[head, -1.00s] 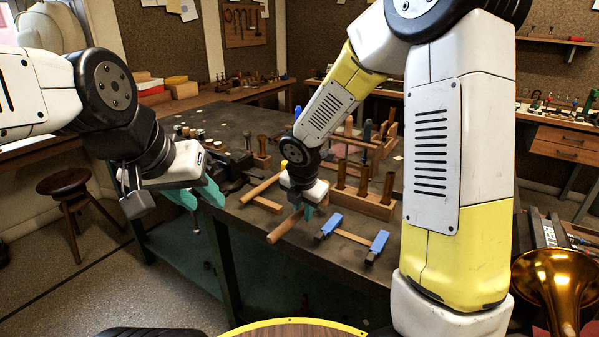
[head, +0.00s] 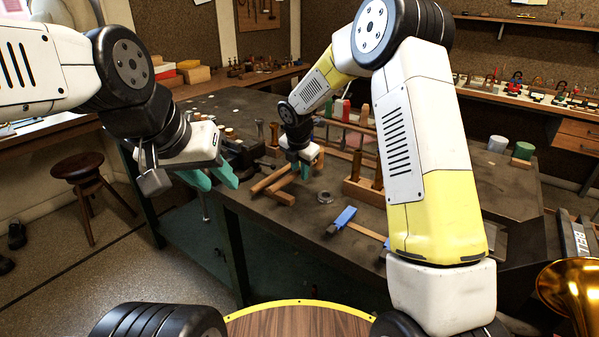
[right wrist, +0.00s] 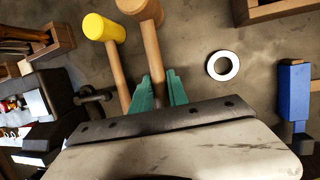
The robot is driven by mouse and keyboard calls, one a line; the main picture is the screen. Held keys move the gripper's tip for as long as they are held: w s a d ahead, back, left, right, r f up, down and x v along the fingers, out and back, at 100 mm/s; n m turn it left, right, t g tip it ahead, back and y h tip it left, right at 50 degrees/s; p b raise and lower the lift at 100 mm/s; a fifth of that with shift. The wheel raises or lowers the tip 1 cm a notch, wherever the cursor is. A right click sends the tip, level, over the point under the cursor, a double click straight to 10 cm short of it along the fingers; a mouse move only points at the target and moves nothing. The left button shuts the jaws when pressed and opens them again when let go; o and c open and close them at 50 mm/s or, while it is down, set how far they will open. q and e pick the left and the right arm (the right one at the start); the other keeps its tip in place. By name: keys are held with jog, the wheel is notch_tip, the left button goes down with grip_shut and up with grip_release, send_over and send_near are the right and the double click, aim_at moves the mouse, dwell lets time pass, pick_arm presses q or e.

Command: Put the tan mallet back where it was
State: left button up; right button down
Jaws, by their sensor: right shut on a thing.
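My right gripper (head: 303,172) is shut on the handle of the tan mallet (right wrist: 152,52). In the right wrist view the teal fingertips (right wrist: 160,92) close around this handle, and the tan head (right wrist: 139,6) is cut by the top edge. A yellow-headed mallet (right wrist: 104,28) lies just left of it, its handle roughly alongside. In the head view the mallet handles (head: 270,178) show at the bench's near left part, partly hidden by my gripper. I cannot tell whether the tan mallet touches the bench. My left gripper (head: 211,178) is open and empty before the bench's left edge.
A metal ring (right wrist: 223,66) lies right of the mallets, also in the head view (head: 325,197). A blue-padded wooden tool (head: 344,219) lies nearer the front. A wooden tool rack (head: 366,189) stands right of my gripper. A vise (head: 240,152) sits left. A brass horn (head: 570,290) is at lower right.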

aim_at(299, 188)
jog(key=shift+w, duration=0.3)
jog(key=shift+w+a+f, duration=0.15)
jog(key=shift+f, duration=1.6)
jog(key=c, duration=1.6)
grip_release()
jog(key=shift+f, duration=0.1)
jog(key=shift+o, duration=0.2)
